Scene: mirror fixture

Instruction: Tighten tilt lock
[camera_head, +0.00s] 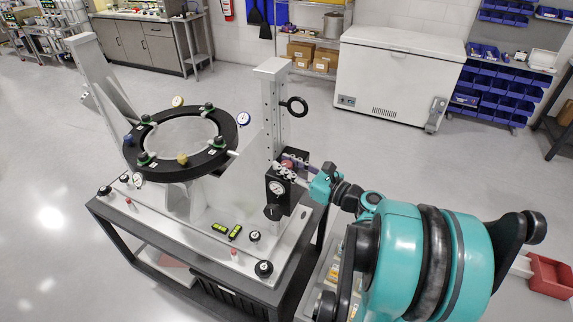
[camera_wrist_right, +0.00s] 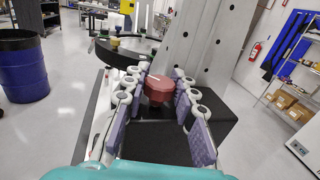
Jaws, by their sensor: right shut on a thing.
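The mirror fixture stands on a grey cart (camera_head: 150,222). Its black ring (camera_head: 165,172) surrounds a pale round mirror (camera_head: 180,138) between two upright posts. A red knob (camera_wrist_right: 158,90) sits on a black block beside the right post; I take it as the tilt lock. My right gripper (camera_wrist_right: 161,78) has one finger on each side of the knob and is shut on it. In the head view the gripper (camera_head: 289,168) is small, and the knob is mostly hidden by the fingers. My left gripper is not in view.
A black block with a gauge (camera_head: 277,188) stands just in front of the right gripper. A black handwheel (camera_head: 297,106) sticks out of the right post. Green levels (camera_head: 235,232) and several black knobs lie on the base. A white chest freezer (camera_head: 395,75) stands behind; the floor between is clear.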

